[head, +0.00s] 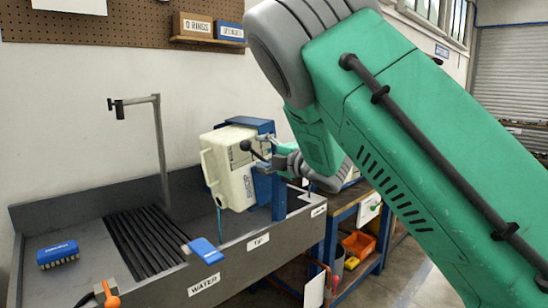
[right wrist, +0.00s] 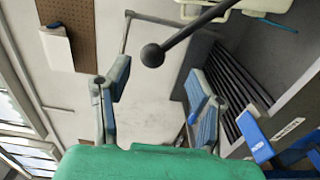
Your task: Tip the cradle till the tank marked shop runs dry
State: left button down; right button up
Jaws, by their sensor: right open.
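The cream tank (head: 228,178) marked shop hangs tipped on its side in the blue cradle (head: 279,197), over the grey sink. A thin blue stream (head: 220,226) runs from its low end into the sink. The cradle's lever ends in a black ball knob (head: 246,145). In the right wrist view the knob (right wrist: 152,55) shows near the gap between my fingers, with no finger closed on it. My right gripper (head: 268,152) is beside the lever, partly hidden by the arm; its blue-padded fingers (right wrist: 160,82) are apart and empty. My left gripper is out of view.
A bench with an orange bin (head: 359,244) stands at right.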

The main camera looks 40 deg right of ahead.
jog(key=shift+s+d+f, duration=0.1)
jog(key=shift+s+d, duration=0.1)
jog(key=shift+s, duration=1.15)
jog(key=shift+s+d, duration=0.15)
jog(key=shift+s, duration=1.15)
